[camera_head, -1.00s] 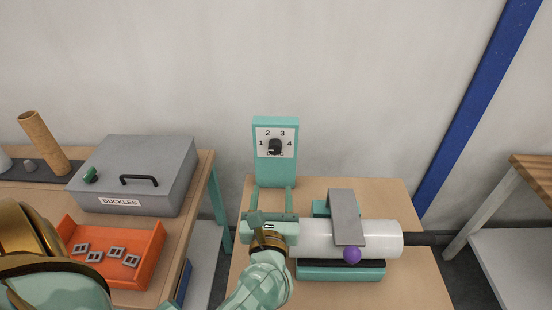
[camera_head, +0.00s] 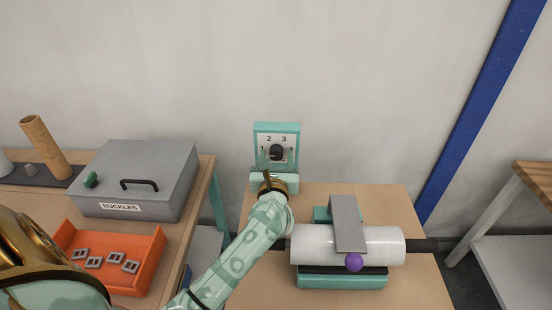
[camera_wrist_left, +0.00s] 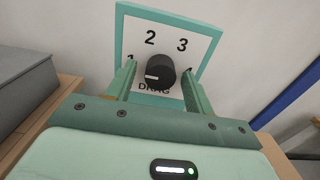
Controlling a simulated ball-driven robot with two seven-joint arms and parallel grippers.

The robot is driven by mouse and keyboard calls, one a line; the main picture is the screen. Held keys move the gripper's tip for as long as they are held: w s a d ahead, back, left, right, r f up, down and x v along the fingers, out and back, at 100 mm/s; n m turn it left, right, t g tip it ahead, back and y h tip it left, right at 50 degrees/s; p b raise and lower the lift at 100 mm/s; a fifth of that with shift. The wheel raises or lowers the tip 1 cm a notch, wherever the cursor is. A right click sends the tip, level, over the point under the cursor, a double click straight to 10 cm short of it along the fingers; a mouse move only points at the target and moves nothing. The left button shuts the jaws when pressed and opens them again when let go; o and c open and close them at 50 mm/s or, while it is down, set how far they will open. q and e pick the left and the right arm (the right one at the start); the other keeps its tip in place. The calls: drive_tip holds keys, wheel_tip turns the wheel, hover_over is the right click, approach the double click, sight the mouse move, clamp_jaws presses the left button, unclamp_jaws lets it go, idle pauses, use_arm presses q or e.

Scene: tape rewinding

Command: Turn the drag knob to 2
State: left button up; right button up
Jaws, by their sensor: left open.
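The black drag knob (camera_head: 277,152) sits on a white dial plate in a teal upright panel (camera_head: 262,127). In the left wrist view, the knob (camera_wrist_left: 160,70) shows above the word DRAG, with 2 and 3 above it and 1 and 4 partly hidden by my fingers. Its white mark points left, roughly toward the 1 side. My left gripper (camera_head: 277,161) is open in front of the panel. In the wrist view its two fingers (camera_wrist_left: 159,82) stand on either side of the knob, with visible gaps; I cannot tell how far their tips reach. My right gripper is not in view.
A white roll (camera_head: 312,244) on a dark rod, with a grey plate (camera_head: 348,222) and purple ball (camera_head: 354,262), sits right of my left arm. A grey buckles box (camera_head: 150,175) and orange tray (camera_head: 148,265) stand left. The wall is behind the panel.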

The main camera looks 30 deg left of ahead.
use_arm(q)
drive_tip(key=c, duration=1)
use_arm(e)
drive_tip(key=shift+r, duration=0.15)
use_arm(q)
drive_tip(key=m+p, duration=0.2)
drive_tip(key=shift+r+p, duration=0.2)
drive_tip(key=shift+p, duration=0.1)
drive_tip(key=m+p, duration=0.4)
drive_tip(key=m, duration=0.1)
drive_tip(key=m+p, duration=0.2)
drive_tip(key=m, duration=0.1)
drive_tip(key=shift+p, duration=0.3)
drive_tip(key=shift+s+f+m+p, duration=0.1)
drive_tip(key=shift+f+m+p, duration=0.05)
drive_tip(key=shift+m+p, duration=0.55)
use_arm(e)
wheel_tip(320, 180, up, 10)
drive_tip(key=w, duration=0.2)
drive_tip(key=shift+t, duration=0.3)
use_arm(q)
drive_tip(key=shift+f+m, duration=0.1)
drive_tip(key=shift+m, duration=0.3)
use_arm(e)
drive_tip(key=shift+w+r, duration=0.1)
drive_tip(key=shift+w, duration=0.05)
